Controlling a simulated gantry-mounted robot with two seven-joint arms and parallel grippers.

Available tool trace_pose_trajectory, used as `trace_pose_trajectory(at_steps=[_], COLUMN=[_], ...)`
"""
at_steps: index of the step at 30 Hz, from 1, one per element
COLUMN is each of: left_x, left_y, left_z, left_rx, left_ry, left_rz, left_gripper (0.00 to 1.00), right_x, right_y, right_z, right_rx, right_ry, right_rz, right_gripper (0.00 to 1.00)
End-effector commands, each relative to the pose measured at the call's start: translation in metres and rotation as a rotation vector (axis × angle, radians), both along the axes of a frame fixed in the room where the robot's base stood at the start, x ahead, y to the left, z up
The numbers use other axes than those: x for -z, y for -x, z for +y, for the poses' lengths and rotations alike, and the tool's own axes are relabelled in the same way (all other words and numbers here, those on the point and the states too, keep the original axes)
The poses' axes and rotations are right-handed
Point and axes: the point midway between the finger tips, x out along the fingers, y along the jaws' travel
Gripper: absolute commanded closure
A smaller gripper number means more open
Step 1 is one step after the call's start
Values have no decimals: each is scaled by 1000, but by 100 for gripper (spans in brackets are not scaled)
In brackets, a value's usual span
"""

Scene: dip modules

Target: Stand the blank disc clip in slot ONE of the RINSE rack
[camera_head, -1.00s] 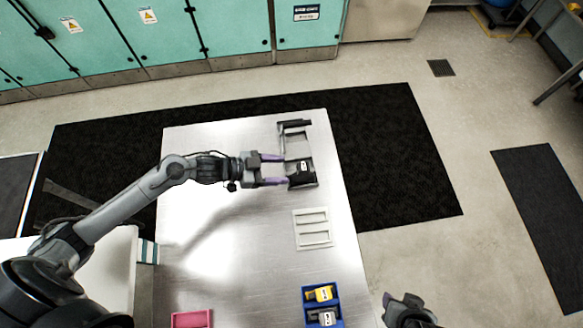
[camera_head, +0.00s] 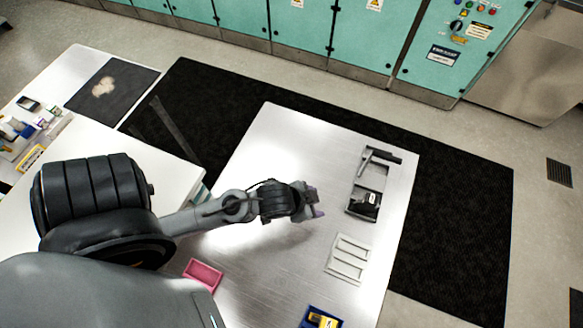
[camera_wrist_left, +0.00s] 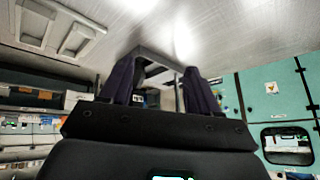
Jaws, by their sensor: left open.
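A black clip with a white label (camera_head: 368,200) sits in the near end of a grey holder (camera_head: 372,178) on the steel table. Its label is too small to read. A pale rack with three slots (camera_head: 349,257) lies nearer, with nothing visible in the slots; it also shows in the left wrist view (camera_wrist_left: 60,27). I cannot read which rack is RINSE. My left gripper (camera_head: 317,203) is open, left of the grey holder and apart from it. Its purple fingers (camera_wrist_left: 155,75) show in the wrist view, with a grey frame beyond or between them; I cannot tell which. My right gripper is out of view.
A blue bin (camera_head: 310,323) with a yellow module stands at the bottom edge. A pink tray (camera_head: 203,274) lies front left. A dark bar (camera_head: 382,155) crosses the holder's far end. The table's far left is clear.

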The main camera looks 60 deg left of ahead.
Motion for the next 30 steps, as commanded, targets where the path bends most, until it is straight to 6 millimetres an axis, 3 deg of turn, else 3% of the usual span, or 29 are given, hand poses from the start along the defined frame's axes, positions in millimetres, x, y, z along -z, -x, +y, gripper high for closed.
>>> trace_pose_trajectory(at_steps=[3,9,23,30], left_x=[-2,-6,-11,-50], left_y=[32,64,69,68], left_z=[0,0,-1,-1], left_rx=[-67,-114,-117,-117], left_ry=[14,34,36,36], left_rz=[131,262,282,282], left_gripper=[39,39,39,39], right_x=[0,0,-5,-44], right_y=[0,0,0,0], right_z=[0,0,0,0], right_rx=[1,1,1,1], right_ry=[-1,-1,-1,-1], right_rz=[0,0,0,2], right_gripper=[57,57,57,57])
